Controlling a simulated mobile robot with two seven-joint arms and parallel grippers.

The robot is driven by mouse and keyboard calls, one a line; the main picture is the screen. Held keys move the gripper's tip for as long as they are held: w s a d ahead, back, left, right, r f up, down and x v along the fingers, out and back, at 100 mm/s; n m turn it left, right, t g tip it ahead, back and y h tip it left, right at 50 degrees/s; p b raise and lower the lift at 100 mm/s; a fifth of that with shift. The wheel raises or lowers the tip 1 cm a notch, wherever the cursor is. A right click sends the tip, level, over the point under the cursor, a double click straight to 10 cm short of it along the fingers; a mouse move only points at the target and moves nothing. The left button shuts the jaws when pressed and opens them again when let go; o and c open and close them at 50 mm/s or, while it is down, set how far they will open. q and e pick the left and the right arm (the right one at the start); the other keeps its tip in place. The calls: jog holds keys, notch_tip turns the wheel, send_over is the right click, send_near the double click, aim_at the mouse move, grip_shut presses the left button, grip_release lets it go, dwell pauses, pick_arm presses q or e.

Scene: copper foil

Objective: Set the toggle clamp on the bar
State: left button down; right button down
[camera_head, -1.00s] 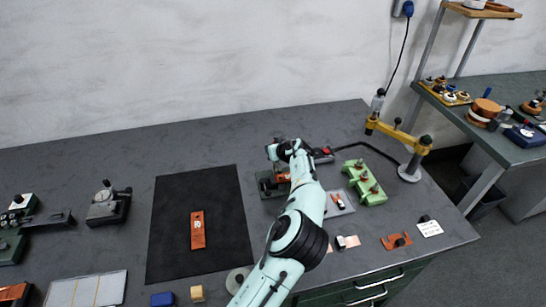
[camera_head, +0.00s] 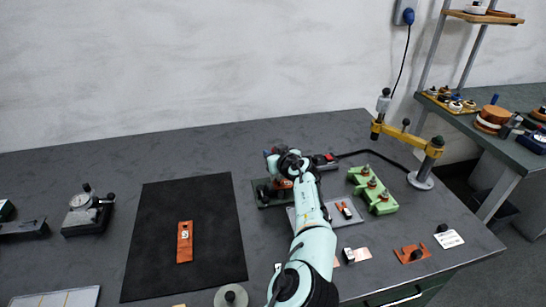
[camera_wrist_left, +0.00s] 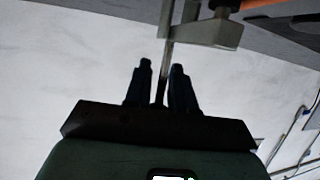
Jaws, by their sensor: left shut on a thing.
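My left gripper (camera_head: 279,162) is over the dark fixture (camera_head: 266,200) near the middle of the bench, and my arm covers much of it. An orange-red part shows on that fixture, but I cannot make out a bar. In the left wrist view, my left gripper (camera_wrist_left: 162,82) has its dark fingers close on either side of a thin grey metal lever (camera_wrist_left: 166,55). The lever runs up to a grey metal clamp part (camera_wrist_left: 205,32) with a dark end. My right gripper is in neither view.
A black mat (camera_head: 150,260) with an orange plate (camera_head: 185,242) lies left of the fixture. A green block with knobs (camera_head: 372,190) and a grey plate (camera_head: 350,230) are to the right. A yellow arm on a post (camera_head: 410,138) stands at the back right.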

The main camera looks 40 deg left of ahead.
pick_arm(q)
jog(key=shift+a+r, duration=0.1)
jog(key=shift+r, duration=0.15)
jog(key=c, duration=1)
grip_release()
jog(key=shift+s, duration=0.1)
jog(key=shift+c, duration=0.2)
jog(key=v, duration=1.3)
jog(key=shift+d, duration=0.25)
